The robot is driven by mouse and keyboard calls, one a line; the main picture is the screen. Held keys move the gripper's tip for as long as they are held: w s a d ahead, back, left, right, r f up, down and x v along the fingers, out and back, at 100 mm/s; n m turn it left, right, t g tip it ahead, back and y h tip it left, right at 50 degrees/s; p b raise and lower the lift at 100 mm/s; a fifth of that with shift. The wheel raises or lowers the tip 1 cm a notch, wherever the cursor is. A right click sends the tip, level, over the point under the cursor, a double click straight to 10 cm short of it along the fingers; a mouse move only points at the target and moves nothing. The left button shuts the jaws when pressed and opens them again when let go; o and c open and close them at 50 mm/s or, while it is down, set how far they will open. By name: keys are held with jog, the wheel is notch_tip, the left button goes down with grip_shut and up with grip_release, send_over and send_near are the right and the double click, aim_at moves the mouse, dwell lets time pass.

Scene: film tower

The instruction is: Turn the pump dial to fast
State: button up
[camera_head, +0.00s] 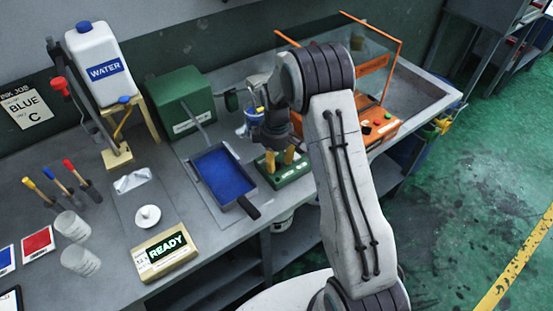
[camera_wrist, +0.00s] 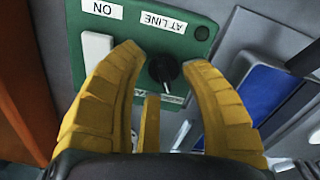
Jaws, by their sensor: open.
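The pump dial is a black knob (camera_wrist: 163,69) on a green control box (camera_wrist: 147,36), seen close in the wrist view. Printed labels reading ON and AT LINE show upside down on the box. A white switch (camera_wrist: 97,52) sits left of the dial. Another label below the dial is partly hidden and unreadable. My gripper (camera_wrist: 160,63) has its yellow fingers spread on both sides of the dial, apart from it in the picture; contact cannot be told. In the head view my gripper (camera_head: 280,161) points down over the green box (camera_head: 292,178), hiding the dial.
A blue tray (camera_head: 222,176) with a dark handle lies just left of the box. A green cabinet (camera_head: 180,103) and an orange-framed clear enclosure (camera_head: 375,70) stand behind. A READY sign (camera_head: 165,252) and a water jug (camera_head: 102,65) are farther left on the bench.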

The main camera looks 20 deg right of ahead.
grip_shut()
jog(key=shift+m, duration=0.3)
dwell(0.3)
jog(key=shift+f+m+b, duration=0.15)
jog(key=shift+m+b, duration=0.35)
jog(key=shift+b, duration=0.15)
jog(key=m+b, duration=0.2)
jog(key=m, duration=0.1)
jog(key=shift+s+m, duration=0.1)
jog(key=shift+m, duration=0.2)
jog(key=m+b, duration=0.1)
jog(key=m, duration=0.2)
jog(key=shift+s+m+b, duration=0.15)
jog(key=shift+m+b, duration=0.45)
jog(key=shift+m, duration=1.3)
